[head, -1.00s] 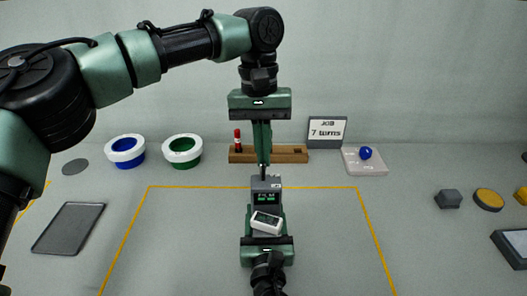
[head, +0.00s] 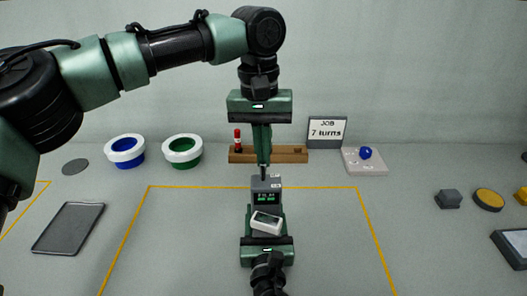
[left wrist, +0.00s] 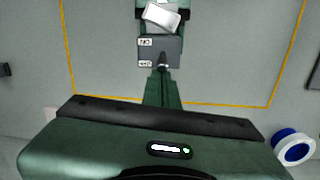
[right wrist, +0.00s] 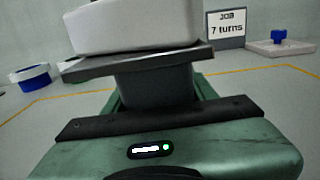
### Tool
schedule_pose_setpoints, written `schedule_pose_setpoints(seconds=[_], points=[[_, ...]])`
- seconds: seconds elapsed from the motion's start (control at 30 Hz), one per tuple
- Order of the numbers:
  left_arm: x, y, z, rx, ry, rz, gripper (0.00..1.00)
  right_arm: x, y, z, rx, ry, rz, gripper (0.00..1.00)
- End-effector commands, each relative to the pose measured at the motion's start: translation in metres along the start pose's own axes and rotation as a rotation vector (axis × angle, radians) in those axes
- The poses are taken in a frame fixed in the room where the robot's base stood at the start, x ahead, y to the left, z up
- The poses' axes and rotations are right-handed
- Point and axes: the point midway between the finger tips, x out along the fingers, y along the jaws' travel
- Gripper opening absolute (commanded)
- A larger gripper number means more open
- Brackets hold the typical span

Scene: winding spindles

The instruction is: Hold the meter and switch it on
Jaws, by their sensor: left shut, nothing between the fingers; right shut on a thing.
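Contact is unclear.
A wooden rack (head: 290,154) with a red-topped item (head: 238,140), a job sign reading 7 turns (head: 327,131) and blue and green rings (head: 182,151) stand behind. A dark tray (head: 68,229) lies left. Grey and yellow pieces (head: 488,199) lie right. The floor inside the yellow lines is otherwise clear.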

Motion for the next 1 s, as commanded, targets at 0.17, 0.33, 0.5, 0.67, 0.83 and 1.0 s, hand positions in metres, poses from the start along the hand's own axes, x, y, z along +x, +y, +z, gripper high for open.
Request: schedule_pose_setpoints(seconds=[0.17,0.33,0.5,0.67,0.83,1.0], points=[[-0.002,0.001,0.004,0.007,0.064,-0.008,0.0,-0.001,0.0,-0.004,-0.002,0.008,-0.001,0.03],[-0.004,0.002,0.01,0.015,0.177,-0.022,0.0,0.0,0.0,-0.004,-0.002,0.008,-0.001,0.03],[-0.006,0.003,0.018,0.024,0.325,-0.045,0.0,0.0,0.0,-0.004,-0.002,0.008,-0.001,0.03],[-0.008,0.004,0.022,0.023,0.425,-0.06,0.0,-0.001,0.0,-0.004,-0.002,0.008,-0.001,0.03],[-0.008,0.004,0.021,0.021,0.421,-0.06,0.0,-0.001,0.0,-0.004,-0.002,0.008,0.0,0.03],[-0.011,0.004,0.021,0.021,0.42,-0.06,0.0,-0.001,0.0,-0.004,-0.002,0.008,0.0,0.03]])
